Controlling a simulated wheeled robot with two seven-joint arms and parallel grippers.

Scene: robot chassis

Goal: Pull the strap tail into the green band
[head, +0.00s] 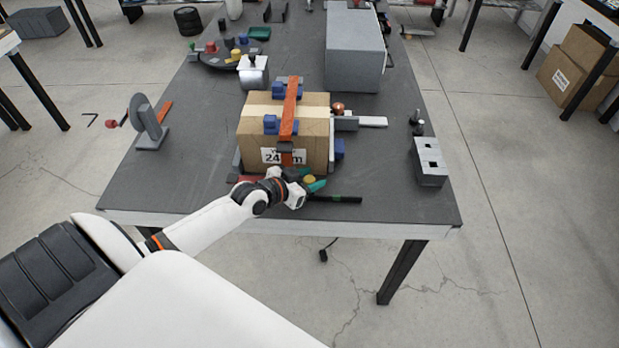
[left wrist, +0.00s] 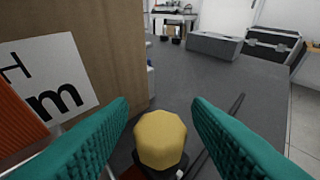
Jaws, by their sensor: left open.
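The cardboard box (head: 250,132) stands on the table with an orange strap (head: 290,112) over it. The strap runs through a dark buckle (head: 285,147) on the front face; the strap also shows at the left edge of the left wrist view (left wrist: 18,112). My left gripper (head: 311,180) is low in front of the box's right corner. Its green fingers are spread, with a yellow knob (left wrist: 160,138) between them, not visibly clamped. A dark strip with a small green section, perhaps the green band (head: 338,198), lies just right of the gripper. My right gripper is not in view.
Blue corner pieces (head: 271,124) sit on the box. A grey slotted block (head: 429,162) stands at the right table edge, a grey disc stand (head: 148,124) at the left, and a large grey case (head: 352,62) behind. The front right table area is mostly clear.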

